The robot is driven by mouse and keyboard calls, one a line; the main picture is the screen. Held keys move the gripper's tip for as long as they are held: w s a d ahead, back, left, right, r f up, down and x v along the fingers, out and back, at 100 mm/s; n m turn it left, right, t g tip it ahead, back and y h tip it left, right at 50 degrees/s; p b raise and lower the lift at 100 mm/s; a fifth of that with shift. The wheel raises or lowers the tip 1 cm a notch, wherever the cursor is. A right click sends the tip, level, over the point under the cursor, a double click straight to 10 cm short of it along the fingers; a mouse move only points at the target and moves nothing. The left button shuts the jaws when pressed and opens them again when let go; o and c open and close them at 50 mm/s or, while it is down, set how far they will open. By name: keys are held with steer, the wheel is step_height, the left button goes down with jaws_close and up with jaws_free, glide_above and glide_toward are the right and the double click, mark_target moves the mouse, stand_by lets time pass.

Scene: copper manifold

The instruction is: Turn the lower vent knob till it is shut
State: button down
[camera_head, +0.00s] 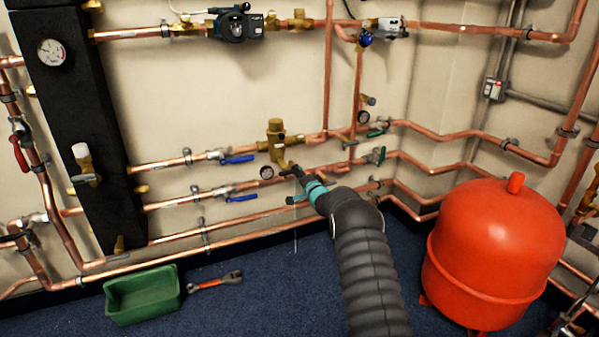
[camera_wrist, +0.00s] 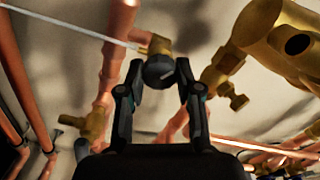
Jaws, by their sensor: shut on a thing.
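The lower vent knob (camera_wrist: 158,74) is a small dark round cap with a light mark, on a brass vent body (camera_wrist: 160,46) in the wrist view. My gripper (camera_wrist: 158,80) has one finger on each side of the knob and is shut on it. In the head view my gripper (camera_head: 292,172) reaches to the pipes just below a brass valve (camera_head: 276,140); the knob is hard to make out there. A thin pale streak, like a water jet, leaves the vent body in the wrist view. A thin pale line also runs down below my gripper in the head view.
Copper pipes with blue-lever valves (camera_head: 238,160) run along the wall left of my gripper. A large brass fitting (camera_wrist: 275,40) is close on the right in the wrist view. A red tank (camera_head: 495,250) stands right; a green tub (camera_head: 142,295) and wrench (camera_head: 215,282) lie on the floor.

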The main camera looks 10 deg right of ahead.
steer(key=m+p, duration=0.2)
steer(key=m, duration=0.6)
steer(key=shift+f+m, duration=0.1)
steer(key=shift+m, duration=0.5)
steer(key=c, duration=0.8)
jaws_free()
steer(key=shift+o, duration=0.2)
steer(key=v, duration=1.2)
